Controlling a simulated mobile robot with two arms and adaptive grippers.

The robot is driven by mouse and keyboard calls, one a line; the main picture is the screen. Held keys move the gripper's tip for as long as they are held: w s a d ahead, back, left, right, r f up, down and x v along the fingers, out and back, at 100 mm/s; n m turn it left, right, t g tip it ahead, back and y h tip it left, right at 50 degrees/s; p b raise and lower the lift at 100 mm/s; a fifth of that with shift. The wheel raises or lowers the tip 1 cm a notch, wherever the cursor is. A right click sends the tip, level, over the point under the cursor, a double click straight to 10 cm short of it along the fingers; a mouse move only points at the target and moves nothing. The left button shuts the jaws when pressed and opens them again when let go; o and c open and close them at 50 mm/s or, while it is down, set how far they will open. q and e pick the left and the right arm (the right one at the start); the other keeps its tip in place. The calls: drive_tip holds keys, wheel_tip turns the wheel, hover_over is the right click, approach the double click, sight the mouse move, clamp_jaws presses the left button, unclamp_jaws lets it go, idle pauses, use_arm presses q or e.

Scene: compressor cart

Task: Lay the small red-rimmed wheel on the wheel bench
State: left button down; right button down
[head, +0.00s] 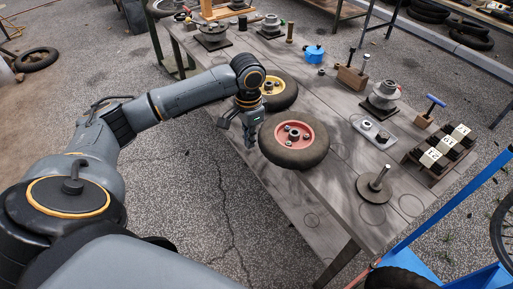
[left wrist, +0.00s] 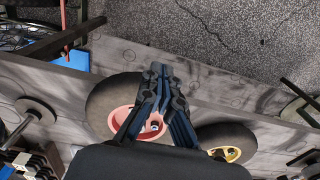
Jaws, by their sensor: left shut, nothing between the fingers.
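The small red-rimmed wheel (head: 312,153) has a black tyre and lies flat at the left edge of the grey wooden bench (head: 335,205). It also shows in the left wrist view (left wrist: 104,100), partly hidden behind my fingers. My left gripper (head: 249,140) is shut and empty just left of the wheel, by the bench edge. In the left wrist view its closed fingers (left wrist: 158,75) cross in front of the red rim. I cannot tell whether they touch the wheel. My right gripper is not in view.
A yellow-rimmed wheel (head: 283,98) lies just behind the red one, close to my left arm. A round plate with an upright post (head: 374,186), a clear tray (head: 372,131) and a rack of labelled blocks (head: 440,150) stand to the right. The bench's front end has bare room.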

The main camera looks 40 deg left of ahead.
use_arm(q)
drive_tip(key=w+d+f, duration=0.1)
drive_tip(key=w+f, duration=0.3)
drive_tip(key=f, duration=0.5)
drive_tip(key=shift+d+f, duration=0.15)
drive_tip(key=shift+d, duration=0.2)
drive_tip(key=shift+s, duration=0.1)
